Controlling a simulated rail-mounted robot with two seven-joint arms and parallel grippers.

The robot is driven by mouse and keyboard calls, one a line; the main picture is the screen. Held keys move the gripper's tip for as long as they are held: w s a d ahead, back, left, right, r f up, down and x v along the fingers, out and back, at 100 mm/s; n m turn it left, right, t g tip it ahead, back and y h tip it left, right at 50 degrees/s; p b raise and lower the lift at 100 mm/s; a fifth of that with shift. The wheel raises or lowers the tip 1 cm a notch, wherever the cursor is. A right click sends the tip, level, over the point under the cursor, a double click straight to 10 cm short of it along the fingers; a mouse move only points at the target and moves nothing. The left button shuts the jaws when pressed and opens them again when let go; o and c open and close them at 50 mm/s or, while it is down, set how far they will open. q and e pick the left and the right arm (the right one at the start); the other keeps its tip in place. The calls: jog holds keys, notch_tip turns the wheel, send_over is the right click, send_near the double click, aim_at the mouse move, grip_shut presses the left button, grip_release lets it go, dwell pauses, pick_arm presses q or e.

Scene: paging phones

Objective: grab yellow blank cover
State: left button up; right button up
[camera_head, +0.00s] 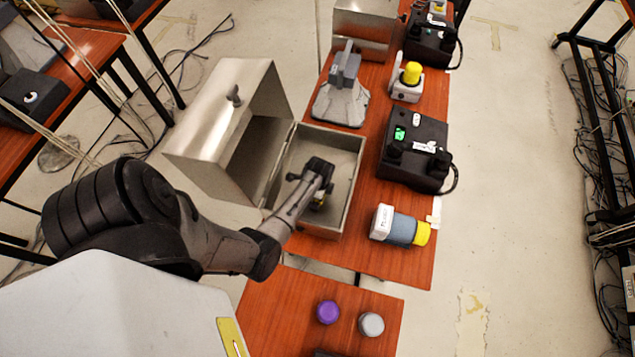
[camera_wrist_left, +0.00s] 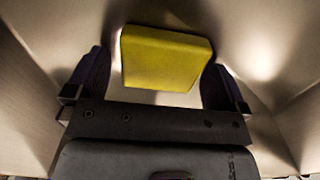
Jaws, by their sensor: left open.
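The yellow blank cover (camera_wrist_left: 165,58) is a flat yellow block in the left wrist view, down in an open metal box (camera_head: 353,190). My left gripper (camera_head: 314,176) reaches into this box, and its arm hides part of the inside in the head view. In the left wrist view the two fingers of my left gripper (camera_wrist_left: 157,72) are open, one on each side of the cover. A gap shows beside the cover on both sides, so they look apart from it. My right gripper is not in view.
The box lid (camera_head: 215,100) stands open at the left. A black phone unit (camera_head: 412,150) and a grey-blue plug with a yellow end (camera_head: 400,227) lie right of the box. A purple cap (camera_head: 328,311) and a grey cap (camera_head: 371,324) sit on the near table.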

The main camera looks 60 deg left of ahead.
pick_arm(q)
jog(key=shift+c, duration=0.2)
jog(key=c, duration=0.9)
